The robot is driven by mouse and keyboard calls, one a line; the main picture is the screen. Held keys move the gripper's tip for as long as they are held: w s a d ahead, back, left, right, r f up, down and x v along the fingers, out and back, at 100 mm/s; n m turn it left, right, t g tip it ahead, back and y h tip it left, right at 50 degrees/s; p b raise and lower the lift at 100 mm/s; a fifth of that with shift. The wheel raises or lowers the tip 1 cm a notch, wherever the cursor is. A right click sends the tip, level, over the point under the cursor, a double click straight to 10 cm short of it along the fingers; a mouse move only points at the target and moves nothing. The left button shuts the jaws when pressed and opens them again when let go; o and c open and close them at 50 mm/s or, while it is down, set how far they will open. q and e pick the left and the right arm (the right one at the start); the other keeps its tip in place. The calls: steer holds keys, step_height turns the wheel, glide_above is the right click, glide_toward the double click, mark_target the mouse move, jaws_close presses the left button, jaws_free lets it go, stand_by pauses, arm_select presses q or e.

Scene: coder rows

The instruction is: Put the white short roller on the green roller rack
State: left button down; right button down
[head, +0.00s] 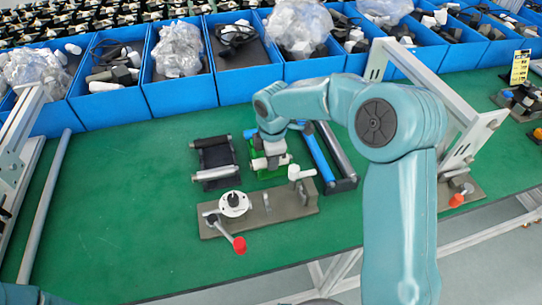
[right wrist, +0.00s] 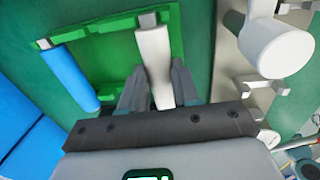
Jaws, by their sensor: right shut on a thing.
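The white short roller (right wrist: 154,58) is between the fingers of my right gripper (right wrist: 157,88), which is shut on it in the right wrist view. In the head view the white roller (head: 271,162) shows under my right gripper (head: 272,150). The green roller rack (right wrist: 111,50) lies under it, with a blue short roller (right wrist: 70,78) along its other side. The roller's far end is over the rack's edge by a grey end piece; I cannot tell whether it touches. The green rack (head: 257,172) is largely covered by my gripper in the head view. My left gripper is out of view.
A black rack (head: 215,157) stands left of the green one. Another rack with long blue (head: 319,154) and grey rollers is to the right. A metal fixture with a red-knobbed lever (head: 238,244) lies in front. Blue bins (head: 185,96) line the back. The left table is mostly clear.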

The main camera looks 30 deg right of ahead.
steer(key=shift+f, duration=0.2)
steer(key=c, duration=0.8)
jaws_free()
steer(key=shift+o, duration=0.2)
step_height(320, 180, up, 16)
steer(key=s, duration=0.1)
steer(key=shift+s+a+r, duration=0.2)
steer(key=shift+s, duration=0.05)
steer(key=shift+s+f, duration=0.1)
